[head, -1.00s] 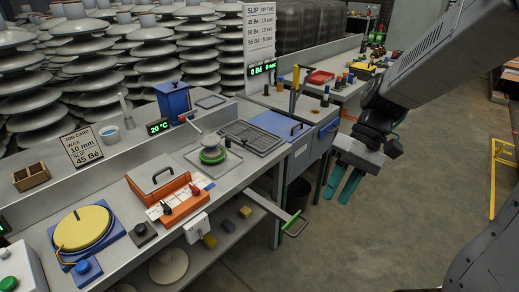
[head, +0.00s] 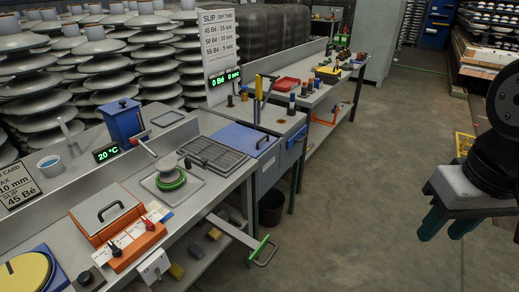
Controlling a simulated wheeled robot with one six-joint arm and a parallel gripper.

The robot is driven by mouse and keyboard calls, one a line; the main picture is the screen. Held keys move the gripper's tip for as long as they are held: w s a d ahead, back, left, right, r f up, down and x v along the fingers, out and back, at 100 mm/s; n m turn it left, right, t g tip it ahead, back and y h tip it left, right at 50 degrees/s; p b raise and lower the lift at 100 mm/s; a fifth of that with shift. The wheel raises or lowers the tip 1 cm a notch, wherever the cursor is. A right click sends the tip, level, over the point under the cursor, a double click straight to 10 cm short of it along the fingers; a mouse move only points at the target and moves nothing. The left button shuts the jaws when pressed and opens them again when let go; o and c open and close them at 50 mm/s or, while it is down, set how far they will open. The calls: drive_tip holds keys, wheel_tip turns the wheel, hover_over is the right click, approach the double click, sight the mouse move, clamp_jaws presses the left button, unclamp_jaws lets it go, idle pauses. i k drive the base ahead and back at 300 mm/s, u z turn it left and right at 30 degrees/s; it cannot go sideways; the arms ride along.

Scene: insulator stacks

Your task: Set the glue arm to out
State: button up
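My gripper (head: 449,224) hangs at the right edge of the head view, its two teal fingers pointing down and apart with nothing between them. It is over the floor, well right of the benches. I cannot tell for sure which part is the glue arm. A grey bar with a green-ended handle (head: 263,250) sticks out from the front of the near bench. An upright lever with a yellow grip (head: 258,87) stands by the blue-lidded tank (head: 240,138). The far bench (head: 318,94) holds small coloured parts, too small to make out.
A dark bin (head: 271,207) stands below. Stacked insulators (head: 100,75) fill the back left. The floor (head: 370,180) right of the benches is clear.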

sight(202, 164)
drive_tip(key=z, duration=1.35)
drive_tip(key=i, duration=0.35)
drive_tip(key=u, duration=2.05)
drive_tip(key=i, duration=1)
